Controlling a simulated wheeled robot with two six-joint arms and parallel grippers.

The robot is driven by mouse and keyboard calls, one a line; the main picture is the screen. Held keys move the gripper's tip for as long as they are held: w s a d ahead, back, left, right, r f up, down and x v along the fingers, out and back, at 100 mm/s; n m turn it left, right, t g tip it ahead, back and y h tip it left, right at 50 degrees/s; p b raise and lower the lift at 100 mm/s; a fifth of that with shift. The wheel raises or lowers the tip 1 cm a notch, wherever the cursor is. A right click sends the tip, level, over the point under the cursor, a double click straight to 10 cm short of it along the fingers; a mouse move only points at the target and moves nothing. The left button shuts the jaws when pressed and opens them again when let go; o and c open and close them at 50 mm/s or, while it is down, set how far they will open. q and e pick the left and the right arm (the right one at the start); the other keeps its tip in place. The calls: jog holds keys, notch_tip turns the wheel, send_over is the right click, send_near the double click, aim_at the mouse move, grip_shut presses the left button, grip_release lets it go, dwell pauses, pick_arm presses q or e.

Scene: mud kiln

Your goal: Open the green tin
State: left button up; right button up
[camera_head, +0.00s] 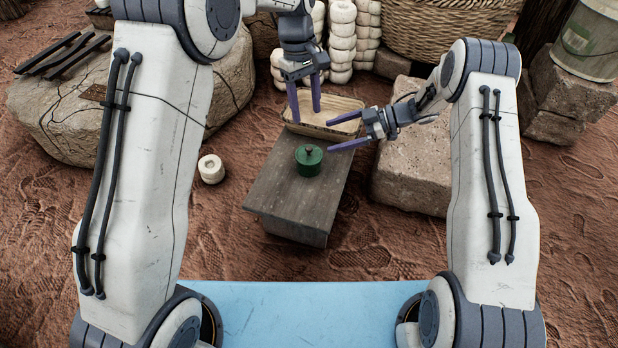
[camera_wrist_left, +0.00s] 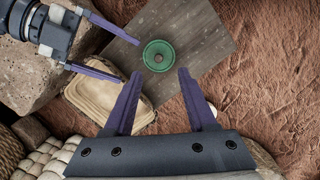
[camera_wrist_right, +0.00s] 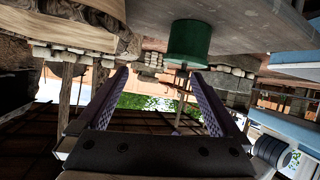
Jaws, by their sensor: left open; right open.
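The green tin (camera_head: 308,165) stands upright on a small wooden table (camera_head: 285,195), with its lid on and a small dark knob on top. The left wrist view shows the tin (camera_wrist_left: 158,56) from above, and the right wrist view shows its side (camera_wrist_right: 188,42). My left gripper (camera_head: 304,118) is open, points down and hangs above and behind the tin, touching nothing. Its fingers also show in the left wrist view (camera_wrist_left: 158,88). My right gripper (camera_head: 330,135) is open and roughly level, to the right of the tin, its fingers pointing left. Both grippers are empty.
A shallow tan basket (camera_head: 335,128) sits at the table's far end, behind the tin. A stone block (camera_head: 415,170) stands right of the table, and a large cracked rock (camera_head: 70,120) lies left. A white roll-shaped object (camera_head: 211,168) lies on the bare ground left.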

aim_at(309, 148)
jog(key=shift+n+g, duration=0.3)
jog(key=shift+g, duration=0.5)
jog(key=s+d+f, duration=0.2)
jog(key=f, duration=0.1)
jog(key=shift+s+b, duration=0.3)
jog(key=shift+s+a+f+y, duration=0.15)
jog(key=shift+s+f+y, duration=0.05)
jog(key=shift+y, duration=0.1)
pick_arm(q)
jog(key=shift+w+a+f+n, duration=0.2)
jog(key=shift+w+f+n, duration=0.2)
jog(key=shift+w+f, duration=0.5)
pick_arm(e)
jog(key=x, duration=1)
jog(key=shift+s, duration=0.1)
pick_arm(q)
jog(key=shift+s+f, duration=0.1)
jog(key=shift+s, duration=0.05)
pick_arm(e)
grip_shut()
pick_arm(q)
jog(key=f+m, duration=0.1)
jog(key=f, duration=0.2)
jog(key=s+f+m, duration=0.1)
jog(key=f+m, duration=0.1)
jog(key=f, duration=0.2)
jog(key=d+f+m+t+y, duration=0.1)
jog(key=f, duration=0.2)
jog(key=shift+s+f, duration=0.2)
